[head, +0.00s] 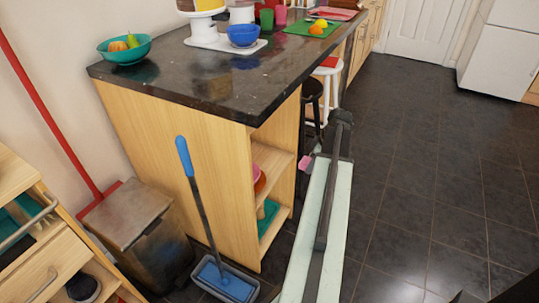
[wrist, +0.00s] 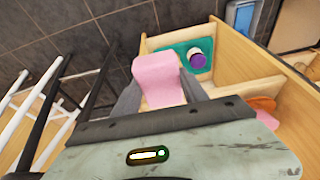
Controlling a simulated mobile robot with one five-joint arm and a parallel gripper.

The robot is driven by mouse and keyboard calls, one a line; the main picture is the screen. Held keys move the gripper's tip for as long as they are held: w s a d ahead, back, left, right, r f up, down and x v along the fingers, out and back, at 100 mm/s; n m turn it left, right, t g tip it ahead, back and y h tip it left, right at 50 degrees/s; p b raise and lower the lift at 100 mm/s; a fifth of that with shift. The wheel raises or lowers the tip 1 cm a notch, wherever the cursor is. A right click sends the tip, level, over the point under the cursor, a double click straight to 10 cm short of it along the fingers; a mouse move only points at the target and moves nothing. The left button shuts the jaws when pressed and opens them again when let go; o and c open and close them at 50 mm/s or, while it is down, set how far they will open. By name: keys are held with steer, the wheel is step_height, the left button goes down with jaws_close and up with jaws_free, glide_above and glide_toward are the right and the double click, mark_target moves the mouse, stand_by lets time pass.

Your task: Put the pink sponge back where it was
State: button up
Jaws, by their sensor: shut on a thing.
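The pink sponge (wrist: 158,78) is held between the two grey fingers of my gripper (wrist: 163,92) in the wrist view. It sticks out beyond them. In the head view the sponge (head: 304,162) is a small pink patch beside the open shelf unit (head: 277,135) under the dark counter. My arm covers much of the gripper there. In the wrist view a teal tray (wrist: 176,48) lies in the shelf unit beyond the sponge, with a white and purple round item (wrist: 196,58) on it.
An orange item (wrist: 263,104) shows at the right of the wrist view. A black stool (head: 312,90) and a white stool (head: 329,66) stand by the counter (head: 190,82). A blue-handled mop (head: 202,205) and a bin (head: 140,230) stand at its near end. Tiled floor (head: 420,200) is clear at right.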

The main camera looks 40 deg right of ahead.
mark_target(271, 158)
steer(key=w+a, duration=0.1)
steer(key=w, duration=0.3)
steer(key=w+a, duration=0.1)
steer(key=w, duration=0.3)
steer(key=w+a+r, duration=0.1)
steer(key=w, duration=0.4)
steer(key=shift+a, duration=0.2)
steer(key=shift+w+f, duration=0.2)
steer(key=shift+f, duration=0.35)
steer(key=w, duration=0.1)
steer(key=w+a, duration=0.1)
steer(key=w, duration=0.2)
steer(key=shift+a+f, duration=0.1)
steer(key=shift+a, duration=0.15)
steer(key=shift+s+f+b, duration=0.25)
steer(key=shift+f+b, duration=0.75)
steer(key=shift+a+r, duration=0.1)
steer(key=shift+r, duration=0.15)
steer(key=o, duration=1.4)
